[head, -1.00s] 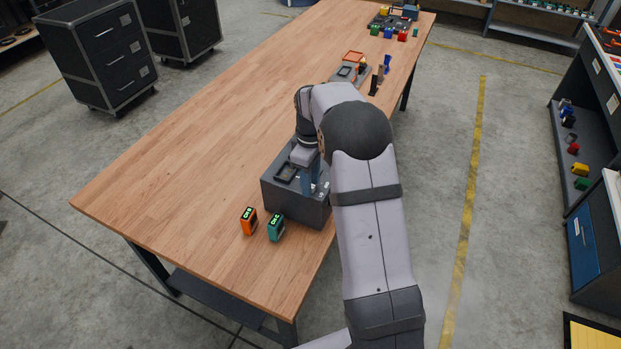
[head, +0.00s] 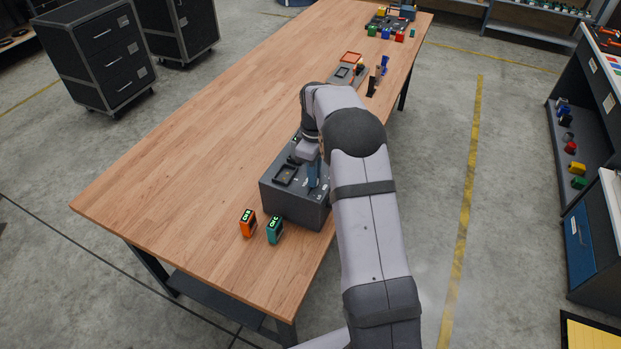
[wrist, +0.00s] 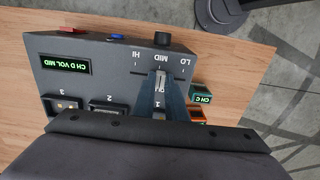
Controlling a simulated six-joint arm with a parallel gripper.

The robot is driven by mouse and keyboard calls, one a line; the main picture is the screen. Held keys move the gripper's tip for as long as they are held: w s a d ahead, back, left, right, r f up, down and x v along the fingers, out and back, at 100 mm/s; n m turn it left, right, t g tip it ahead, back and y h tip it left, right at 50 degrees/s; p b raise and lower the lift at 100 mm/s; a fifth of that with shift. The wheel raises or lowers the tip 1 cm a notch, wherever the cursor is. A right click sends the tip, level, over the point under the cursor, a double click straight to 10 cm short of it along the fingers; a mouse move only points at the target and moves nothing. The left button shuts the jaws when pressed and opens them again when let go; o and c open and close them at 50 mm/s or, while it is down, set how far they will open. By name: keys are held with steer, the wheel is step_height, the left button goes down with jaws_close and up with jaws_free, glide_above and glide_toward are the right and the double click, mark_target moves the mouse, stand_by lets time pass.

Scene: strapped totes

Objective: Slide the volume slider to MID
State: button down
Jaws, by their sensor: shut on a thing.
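A dark grey console (head: 290,203) sits near the table's front right edge and fills much of the wrist view (wrist: 110,72). Its volume slider (wrist: 161,84) lies between the fingers of my gripper (wrist: 161,88), which is shut on it. In the wrist view the slider lines up with the MID mark (wrist: 163,62), between HI on the left and LO on the right. The green display (wrist: 63,65) reads "CH D VOL MID". The fingers hide part of the slider's track.
An orange module (head: 248,224) and a teal module marked CH C (head: 274,230) stand in front of the console. The wooden table (head: 190,160) is clear to the left.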

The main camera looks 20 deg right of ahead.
steer(key=shift+w+d, duration=0.1)
steer(key=shift+w, duration=0.1)
steer(key=c, duration=1.8)
jaws_free()
steer(key=shift+o, duration=0.2)
steer(key=shift+r+b, duration=1.45)
steer(key=shift+r, duration=2.3)
steer(key=shift+s, duration=0.1)
